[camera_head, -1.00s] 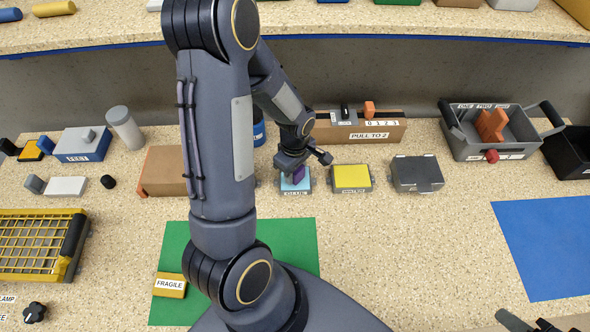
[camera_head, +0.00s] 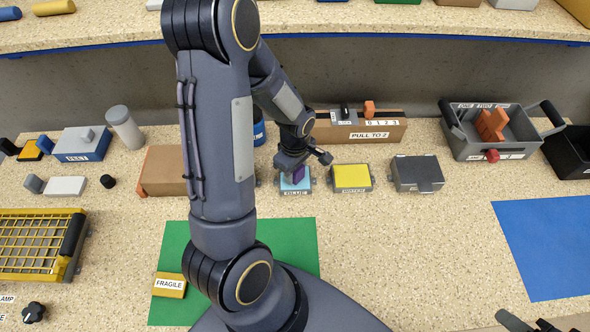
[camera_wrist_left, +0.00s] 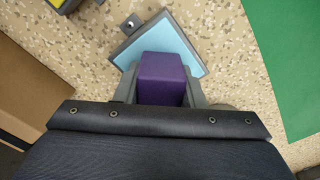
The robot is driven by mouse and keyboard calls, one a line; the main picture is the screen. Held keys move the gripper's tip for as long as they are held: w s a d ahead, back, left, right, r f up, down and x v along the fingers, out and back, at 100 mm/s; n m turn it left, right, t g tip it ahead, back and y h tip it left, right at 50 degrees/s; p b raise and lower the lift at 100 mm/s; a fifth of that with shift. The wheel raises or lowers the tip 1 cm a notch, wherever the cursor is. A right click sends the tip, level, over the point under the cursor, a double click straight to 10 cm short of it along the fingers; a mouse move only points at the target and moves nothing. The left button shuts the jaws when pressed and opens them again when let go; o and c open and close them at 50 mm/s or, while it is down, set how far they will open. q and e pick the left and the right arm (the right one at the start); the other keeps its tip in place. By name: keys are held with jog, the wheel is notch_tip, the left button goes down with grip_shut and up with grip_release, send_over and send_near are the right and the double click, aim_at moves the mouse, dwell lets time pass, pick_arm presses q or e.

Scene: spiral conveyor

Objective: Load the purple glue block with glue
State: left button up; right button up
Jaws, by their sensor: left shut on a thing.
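The purple glue block (camera_head: 298,174) is between the fingers of my left gripper (camera_head: 296,171), which is shut on it. In the left wrist view the purple block (camera_wrist_left: 162,78) shows between the two grey fingers, in front of the light-blue pad (camera_wrist_left: 180,42). The glue tray (camera_head: 295,185), labelled GLUE with a light-blue pad, lies under the block in the head view. I cannot tell whether the block touches the pad. At the bottom right edge, the dark tips of my right gripper (camera_head: 525,324) show only in part.
The yellow WATER pad (camera_head: 351,177) and a grey lidded box (camera_head: 418,173) stand to the right of the glue tray. Behind is the brown PULL TO 2 box (camera_head: 365,128). A green mat (camera_head: 300,240) lies in front, and bare counter lies right of it.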

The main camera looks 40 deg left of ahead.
pick_arm(q)
jog(key=shift+r+p, duration=2.75)
jog(key=shift+r, duration=0.75)
